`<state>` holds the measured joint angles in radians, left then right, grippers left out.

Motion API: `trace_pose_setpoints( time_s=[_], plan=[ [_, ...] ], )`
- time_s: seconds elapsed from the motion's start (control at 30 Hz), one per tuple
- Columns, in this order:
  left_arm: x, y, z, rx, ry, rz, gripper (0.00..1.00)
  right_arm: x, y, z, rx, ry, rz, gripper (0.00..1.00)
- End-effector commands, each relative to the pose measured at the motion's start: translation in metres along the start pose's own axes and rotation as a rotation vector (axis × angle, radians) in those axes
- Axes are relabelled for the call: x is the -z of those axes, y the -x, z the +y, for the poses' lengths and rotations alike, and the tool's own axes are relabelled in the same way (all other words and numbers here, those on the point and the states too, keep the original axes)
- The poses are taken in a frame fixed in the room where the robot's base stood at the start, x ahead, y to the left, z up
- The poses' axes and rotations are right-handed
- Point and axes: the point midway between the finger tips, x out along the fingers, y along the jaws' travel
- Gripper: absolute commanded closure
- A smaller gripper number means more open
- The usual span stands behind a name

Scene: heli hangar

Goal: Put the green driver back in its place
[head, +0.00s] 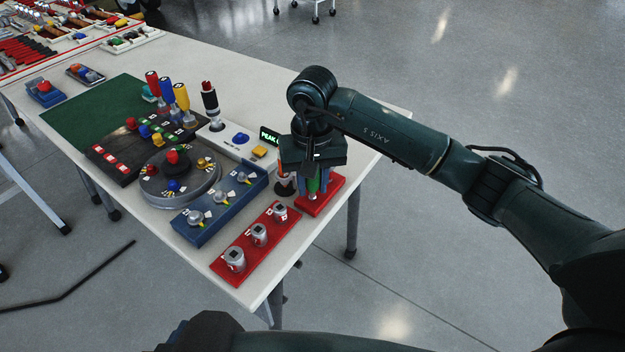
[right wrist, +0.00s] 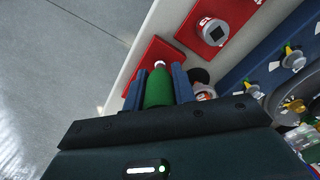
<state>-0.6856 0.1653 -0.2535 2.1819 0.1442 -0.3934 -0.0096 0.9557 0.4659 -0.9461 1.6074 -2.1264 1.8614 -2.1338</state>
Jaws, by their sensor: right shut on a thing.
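The green driver (head: 313,185) stands roughly upright under my right gripper (head: 315,180) at the right edge of the table. My right gripper is shut on its green handle, seen between the blue fingers in the right wrist view (right wrist: 158,90). The driver's lower end shows a pale ring and points down at a small red block (head: 329,196), also in the right wrist view (right wrist: 163,50). I cannot tell whether its tip is inside the block or just above it. My left gripper is not in view.
A red strip with several silver knobs (head: 251,252), a blue switch box (head: 207,222) and a panel with a lit display (head: 240,142) stand close by on the white table (head: 230,285). A black knob and orange-red part sit right beside the driver. Floor right of the table is clear.

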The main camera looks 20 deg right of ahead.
Motion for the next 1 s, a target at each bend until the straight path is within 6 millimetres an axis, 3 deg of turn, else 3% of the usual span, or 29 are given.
trace_pose_setpoints(
  time_s=[0.1, 0.13, 0.43, 0.67, 1.0],
  plan=[
    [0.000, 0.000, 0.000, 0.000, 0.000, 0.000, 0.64, 0.000, 0.001, 0.000, 0.000, 0.000, 0.001, 0.98],
    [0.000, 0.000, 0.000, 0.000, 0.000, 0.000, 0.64, 0.000, 0.001, 0.000, 0.000, 0.000, 0.001, 0.73],
    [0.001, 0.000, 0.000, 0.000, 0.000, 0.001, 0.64, 0.000, 0.001, 0.000, 0.000, 0.000, 0.001, 0.49],
    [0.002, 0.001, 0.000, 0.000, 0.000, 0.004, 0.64, 0.000, 0.001, 0.000, 0.000, 0.001, 0.000, 0.48],
    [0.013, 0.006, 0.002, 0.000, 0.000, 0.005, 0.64, 0.000, 0.024, 0.000, -0.001, 0.002, 0.002, 0.48]
  ],
)
